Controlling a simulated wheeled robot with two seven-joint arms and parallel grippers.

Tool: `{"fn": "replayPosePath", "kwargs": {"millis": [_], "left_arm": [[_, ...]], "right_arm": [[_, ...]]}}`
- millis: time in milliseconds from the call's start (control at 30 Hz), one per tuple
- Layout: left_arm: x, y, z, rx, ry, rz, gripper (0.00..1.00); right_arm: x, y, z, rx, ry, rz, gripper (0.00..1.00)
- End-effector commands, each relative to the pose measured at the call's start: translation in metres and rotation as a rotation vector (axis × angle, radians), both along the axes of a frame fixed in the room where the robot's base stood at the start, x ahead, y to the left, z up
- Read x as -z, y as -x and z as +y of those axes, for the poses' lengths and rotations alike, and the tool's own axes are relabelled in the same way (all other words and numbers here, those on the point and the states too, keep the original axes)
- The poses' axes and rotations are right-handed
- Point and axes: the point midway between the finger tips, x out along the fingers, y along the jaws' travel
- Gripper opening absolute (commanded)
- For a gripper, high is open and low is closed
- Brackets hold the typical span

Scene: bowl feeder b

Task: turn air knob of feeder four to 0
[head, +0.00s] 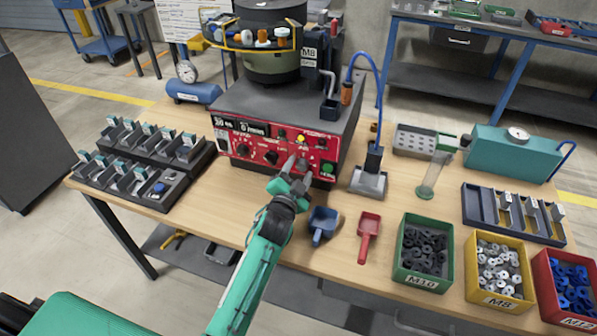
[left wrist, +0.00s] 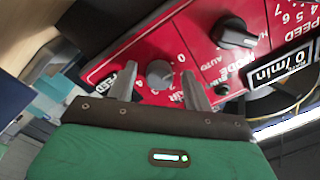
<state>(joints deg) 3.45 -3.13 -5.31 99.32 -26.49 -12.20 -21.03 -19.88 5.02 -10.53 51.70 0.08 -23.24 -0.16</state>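The bowl feeder has a red front panel (head: 262,147) with knobs, buttons and a display, and stands at the back middle of the table. In the left wrist view a round grey knob (left wrist: 160,74) sits on the panel beside lettering that reads AIR, with scale digits around it. Which digit it points at is too small to tell. My left gripper (head: 295,168) is at the panel's lower right. In the left wrist view its two fingers (left wrist: 160,86) are apart, one on either side of the grey knob, with visible gaps. My right gripper is not in view.
A black MODE knob (left wrist: 235,35) lies close to the right finger. A blue scoop (head: 322,224) and a red scoop (head: 368,236) lie in front of the feeder. Part bins, such as the green one (head: 407,278), stand at right; black trays (head: 157,201) at left.

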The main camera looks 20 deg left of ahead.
Motion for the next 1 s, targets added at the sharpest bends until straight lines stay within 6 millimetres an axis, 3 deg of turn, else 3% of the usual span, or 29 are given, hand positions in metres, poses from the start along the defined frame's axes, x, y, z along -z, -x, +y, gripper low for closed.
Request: {"fn": "replayPosePath", "kwargs": {"millis": [267, 433, 1000], "left_arm": [[0.0, 0.001, 0.0, 0.001, -0.001, -0.001, 0.51], [0.001, 0.013, 0.0, 0.001, -0.001, 0.001, 0.51], [0.005, 0.113, 0.0, 0.0, -0.001, 0.001, 0.51]], "right_arm": [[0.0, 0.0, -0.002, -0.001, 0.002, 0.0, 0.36], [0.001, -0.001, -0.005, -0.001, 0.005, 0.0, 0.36], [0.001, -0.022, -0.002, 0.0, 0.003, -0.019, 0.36]]}}
